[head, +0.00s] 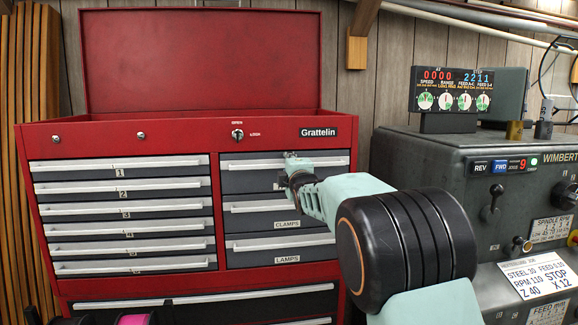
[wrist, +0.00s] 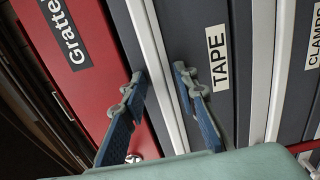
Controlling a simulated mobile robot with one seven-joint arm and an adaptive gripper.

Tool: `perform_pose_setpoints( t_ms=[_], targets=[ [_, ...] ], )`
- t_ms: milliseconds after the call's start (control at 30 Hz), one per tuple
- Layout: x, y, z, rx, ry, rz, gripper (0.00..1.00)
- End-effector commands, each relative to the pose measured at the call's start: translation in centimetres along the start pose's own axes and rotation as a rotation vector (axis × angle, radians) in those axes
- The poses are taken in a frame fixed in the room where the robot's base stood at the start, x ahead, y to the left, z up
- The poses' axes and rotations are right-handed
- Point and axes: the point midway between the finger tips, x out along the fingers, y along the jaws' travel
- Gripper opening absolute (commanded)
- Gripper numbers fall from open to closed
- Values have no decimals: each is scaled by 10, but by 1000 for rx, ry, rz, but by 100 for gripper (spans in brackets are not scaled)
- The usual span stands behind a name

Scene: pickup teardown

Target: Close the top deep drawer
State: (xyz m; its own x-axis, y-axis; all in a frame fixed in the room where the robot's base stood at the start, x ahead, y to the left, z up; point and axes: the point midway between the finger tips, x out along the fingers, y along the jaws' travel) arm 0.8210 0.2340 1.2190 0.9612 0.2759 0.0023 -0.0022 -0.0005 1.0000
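The top deep drawer (head: 240,177) is the uppermost grey drawer in the right column of the red tool chest, below the Grattelin badge. In the wrist view its face bears a TAPE label (wrist: 217,58). Its pale handle strip (head: 255,163) runs across its top edge and also shows in the wrist view (wrist: 150,50). How far the drawer stands out is hard to tell. My gripper (head: 291,170) is in front of this drawer, near the middle of its handle. In the wrist view its two blue-grey fingers (wrist: 160,85) are apart, with the strip seen between them. Contact cannot be made out.
The chest's red lid (head: 200,60) stands raised. CLAMPS (head: 260,217) and LAMPS (head: 260,257) drawers lie below, and several shallow drawers (head: 120,187) fill the left column. A grey machine (head: 430,160) stands close on the right. Dark spools sit at the lower left.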

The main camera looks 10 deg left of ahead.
Motion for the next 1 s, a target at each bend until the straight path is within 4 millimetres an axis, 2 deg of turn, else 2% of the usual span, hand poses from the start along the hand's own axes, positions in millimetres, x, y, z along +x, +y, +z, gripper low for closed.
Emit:
perform_pose_setpoints(
  t_ms=[267,433,1000],
  targets=[
    [-1,-1,0,0,0,-2,28],
    [-13,0,-1,0,1,-1,28],
    [-102,0,0,0,1,0,28]
  ],
)
